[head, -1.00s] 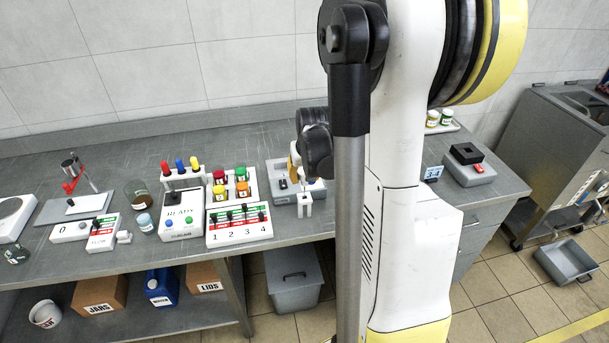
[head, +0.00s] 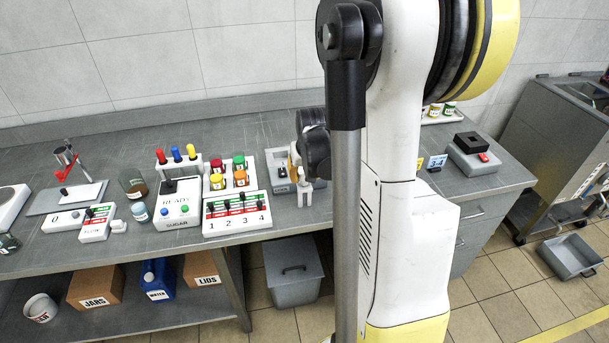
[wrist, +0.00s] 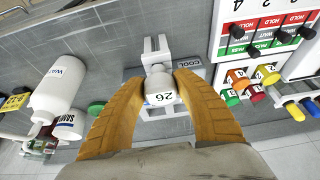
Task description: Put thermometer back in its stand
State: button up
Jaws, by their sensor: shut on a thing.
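The thermometer (wrist: 162,98), a white head with a display reading 26, sits between the two orange fingers of my gripper (wrist: 161,80) in the wrist view. My gripper is shut on it. A white forked bracket (wrist: 155,46), seemingly the stand, shows just beyond the fingertips. I cannot tell whether the thermometer touches it. In the head view, a white forked piece (head: 305,190) shows near the front of the bench, below my gripper (head: 294,160). My arm hides much of the gripper and the thermometer there.
A grey COOL station (wrist: 194,72) lies under the gripper. A white WATER bottle (wrist: 58,88) is at the left in the wrist view. A numbered switch panel (head: 237,215), lidded jars (head: 228,172) and a READY box (head: 178,204) stand left of the gripper. A grey bin (head: 293,270) is below.

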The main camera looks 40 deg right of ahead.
jog(key=o, duration=1.6)
jog(key=shift+r, duration=0.15)
jog(key=shift+r+p, duration=2.2)
jog(key=shift+r, duration=0.65)
jog(key=shift+a, duration=0.1)
